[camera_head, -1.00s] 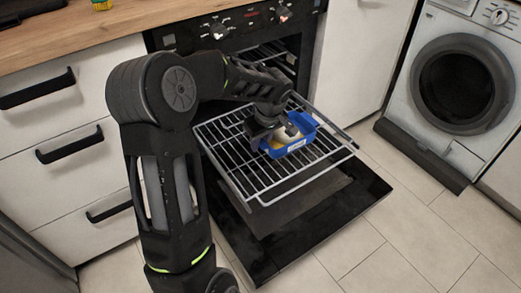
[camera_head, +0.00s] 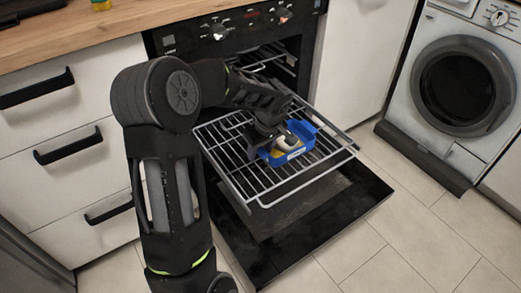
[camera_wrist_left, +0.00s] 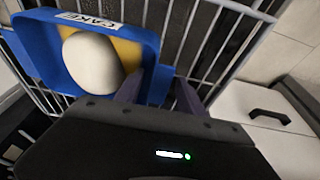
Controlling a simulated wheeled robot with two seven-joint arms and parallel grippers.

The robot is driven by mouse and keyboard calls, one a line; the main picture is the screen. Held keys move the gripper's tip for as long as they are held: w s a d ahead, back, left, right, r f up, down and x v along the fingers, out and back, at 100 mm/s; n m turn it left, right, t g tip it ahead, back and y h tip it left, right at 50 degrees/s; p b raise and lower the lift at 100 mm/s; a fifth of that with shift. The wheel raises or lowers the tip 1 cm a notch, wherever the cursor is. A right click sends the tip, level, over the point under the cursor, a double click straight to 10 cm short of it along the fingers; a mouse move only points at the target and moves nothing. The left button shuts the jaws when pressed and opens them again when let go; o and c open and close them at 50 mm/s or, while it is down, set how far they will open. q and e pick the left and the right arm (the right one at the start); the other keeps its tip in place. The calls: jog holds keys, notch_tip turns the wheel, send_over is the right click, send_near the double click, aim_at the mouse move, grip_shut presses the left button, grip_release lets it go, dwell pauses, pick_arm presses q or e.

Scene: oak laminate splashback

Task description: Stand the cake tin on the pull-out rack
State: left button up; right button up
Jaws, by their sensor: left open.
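The blue cake tin (camera_head: 308,132), with a white "CAKE" label, a yellow inside and a pale rounded thing in it, stands upright on the wire bars of the pull-out rack (camera_head: 231,184). The tin also shows in the left wrist view (camera_wrist_left: 38,48), at the upper left over the bars. My left gripper (camera_head: 264,148) is low at the tin's left end. In the wrist view its open fingers (camera_wrist_left: 160,90) are at the tin's near wall, one seemingly inside and one outside. Whether they touch the wall is unclear. My right gripper is not in view.
The rack sticks out of the oven above the lowered dark oven door (camera_head: 350,205). White drawers (camera_head: 65,135) with black handles stand left, a washing machine (camera_head: 455,85) right. Bare rack bars lie in front of and right of the tin.

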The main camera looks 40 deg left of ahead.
pick_arm(q)
jog(key=p+v, duration=0.3)
jog(key=v, duration=0.9)
dwell(1.2)
